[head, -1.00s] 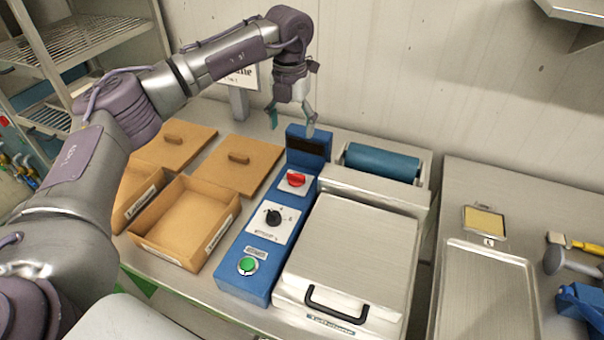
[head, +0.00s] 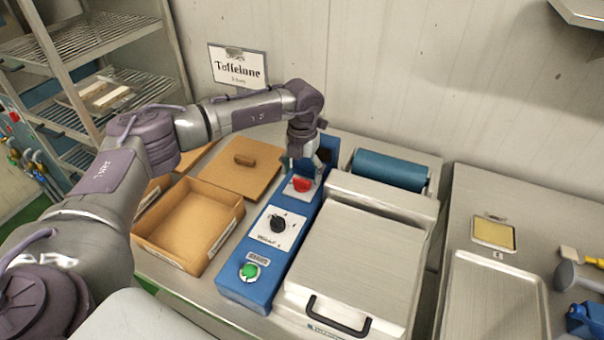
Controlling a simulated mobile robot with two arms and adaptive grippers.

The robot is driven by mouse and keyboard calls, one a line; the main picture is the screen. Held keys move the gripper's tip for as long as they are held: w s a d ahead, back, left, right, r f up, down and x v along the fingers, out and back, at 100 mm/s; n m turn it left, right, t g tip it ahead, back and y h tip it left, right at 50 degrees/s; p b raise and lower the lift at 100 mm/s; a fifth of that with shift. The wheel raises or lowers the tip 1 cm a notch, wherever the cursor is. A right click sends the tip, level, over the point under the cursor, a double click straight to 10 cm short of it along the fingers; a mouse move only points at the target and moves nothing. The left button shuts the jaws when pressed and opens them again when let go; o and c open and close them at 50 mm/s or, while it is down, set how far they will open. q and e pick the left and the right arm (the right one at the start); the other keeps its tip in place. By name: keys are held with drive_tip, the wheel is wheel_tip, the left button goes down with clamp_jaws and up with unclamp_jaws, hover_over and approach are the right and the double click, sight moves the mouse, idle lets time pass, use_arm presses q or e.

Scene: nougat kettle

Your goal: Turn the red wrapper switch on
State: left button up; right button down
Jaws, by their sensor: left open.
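The red wrapper switch (head: 302,184) is a red knob on a white plate, on the upper part of a long blue control box (head: 267,262). My left gripper (head: 303,168) is open and points down just above and behind the red switch, at the dark display end of the box. Its fingers are small and partly hidden, and I cannot tell whether they touch the switch. Below the switch on the same box are a black dial (head: 278,223) and a green button (head: 250,271). My right gripper is not in view.
A steel machine with a flat lid (head: 355,255) and a blue roller (head: 389,170) stands right of the box. An open brown tray (head: 238,209) and a brown lid (head: 258,180) lie to the left. A Toffelune sign (head: 238,66) stands behind the arm.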

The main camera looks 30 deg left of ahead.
sight(302, 183)
use_arm(q)
drive_tip(key=shift+f, duration=1.25)
drive_tip(key=c, duration=1.2)
drive_tip(key=shift+o, duration=0.2)
